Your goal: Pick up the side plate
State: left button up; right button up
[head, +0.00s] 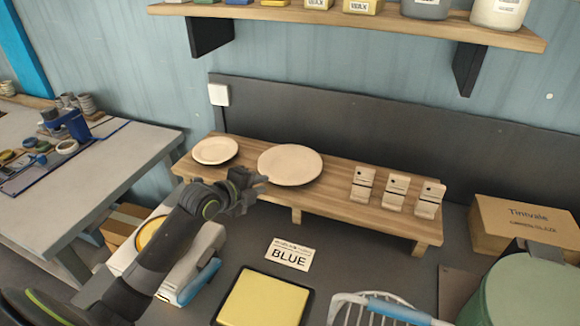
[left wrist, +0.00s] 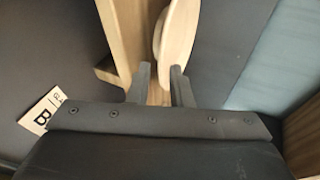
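A small pale plate (head: 214,150), the side plate by its size, lies at the left end of the low wooden stand. A larger pale plate (head: 290,165) lies to its right. My left gripper (head: 262,181) is at the stand's front edge, just in front of the larger plate and right of the small one. In the left wrist view my two fingers (left wrist: 162,78) are apart. A plate (left wrist: 180,38) shows nearly edge-on just beyond the fingertips; I cannot tell whether it touches them. My right gripper is not in view.
The wooden stand (head: 330,196) also carries several small wooden blocks (head: 394,192) at its right. A BLUE card (head: 289,254), a yellow pad (head: 262,298) and a white wire rack (head: 385,308) lie in front. A cardboard box (head: 520,228) stands at the right; a shelf hangs above.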

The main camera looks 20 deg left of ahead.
aim_at(270, 191)
pick_arm(q)
jog(key=p+x, duration=0.1)
jog(key=x, duration=0.3)
jog(key=shift+w+a+r+p, duration=0.1)
jog(key=shift+w+p, duration=0.15)
jog(key=shift+p, duration=0.15)
jog(key=shift+w+f, duration=0.25)
jog(key=shift+w, duration=0.05)
jog(key=shift+c, duration=0.3)
grip_shut()
jog(key=shift+r, duration=0.1)
